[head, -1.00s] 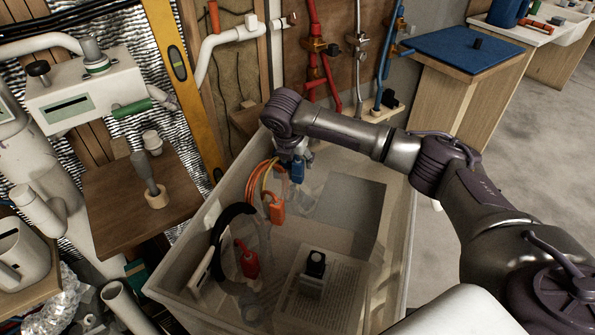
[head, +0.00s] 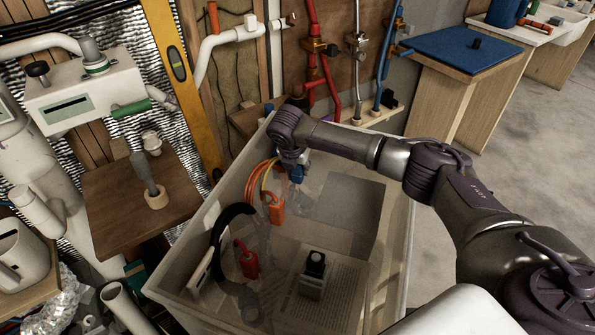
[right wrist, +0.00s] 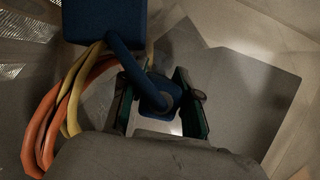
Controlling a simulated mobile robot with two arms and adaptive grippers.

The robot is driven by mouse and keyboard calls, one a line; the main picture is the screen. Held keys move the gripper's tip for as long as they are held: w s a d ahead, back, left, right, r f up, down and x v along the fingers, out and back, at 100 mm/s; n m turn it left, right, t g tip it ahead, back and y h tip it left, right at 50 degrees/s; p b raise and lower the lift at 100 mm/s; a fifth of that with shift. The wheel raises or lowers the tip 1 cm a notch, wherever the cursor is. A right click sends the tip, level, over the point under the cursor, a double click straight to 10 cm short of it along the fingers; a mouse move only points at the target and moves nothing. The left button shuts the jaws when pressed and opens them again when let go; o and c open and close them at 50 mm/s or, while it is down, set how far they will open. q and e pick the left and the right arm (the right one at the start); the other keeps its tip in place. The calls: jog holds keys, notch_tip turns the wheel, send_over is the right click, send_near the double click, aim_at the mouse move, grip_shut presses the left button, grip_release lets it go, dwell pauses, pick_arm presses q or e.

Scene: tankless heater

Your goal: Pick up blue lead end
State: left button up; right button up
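The blue lead end (right wrist: 160,97) shows in the right wrist view at the end of a short blue cable, between the two dark green finger pads. My right gripper (right wrist: 160,108) is open around it, with a gap visible on the left side. In the head view a blue piece (head: 296,173) shows at the fingers of my right gripper, inside the bin; the fingers themselves are mostly hidden there. A blue block (right wrist: 104,20) sits at the top of the wrist view, where the blue cable starts. My left gripper is not in view.
The pale translucent bin (head: 400,240) has raised walls around the gripper. Orange and yellow cables (right wrist: 50,115) loop beside the fingers. An orange connector (head: 275,209), a red connector (head: 247,262) and a black-topped block (head: 314,268) are in the bin. A wooden shelf (head: 120,205) stands left.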

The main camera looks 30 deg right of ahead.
grip_shut()
